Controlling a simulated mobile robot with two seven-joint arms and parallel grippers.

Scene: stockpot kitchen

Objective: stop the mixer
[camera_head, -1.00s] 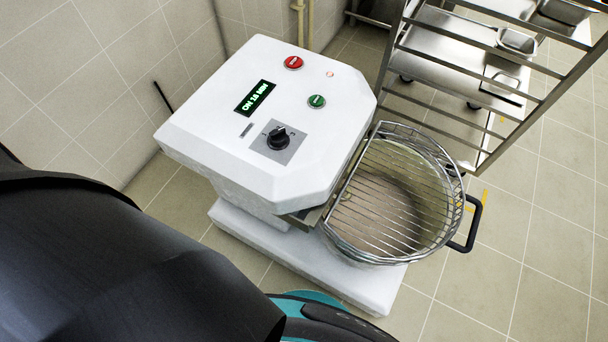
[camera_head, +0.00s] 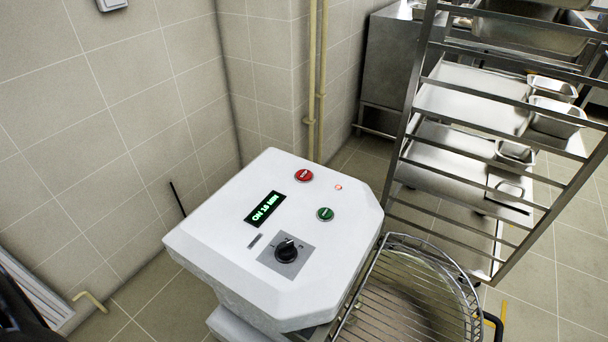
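The white mixer (camera_head: 225,245) stands in the lower middle of the head view. Its top panel carries a red button (camera_head: 303,175), a green button (camera_head: 325,214), a black rotary knob (camera_head: 286,251) and a small lit reddish lamp (camera_head: 338,187). The display (camera_head: 265,209) reads "ON 18 MIN" in green. The bowl under its wire guard (camera_head: 405,300) is at the lower right, partly cut off by the frame. Neither of my grippers shows in the view.
A metal tray rack (camera_head: 405,130) with several pans stands at the right, close behind the bowl. A tiled wall (camera_head: 130,110) and yellowish pipes (camera_head: 312,90) are behind the mixer. A stainless cabinet (camera_head: 385,65) stands at the back.

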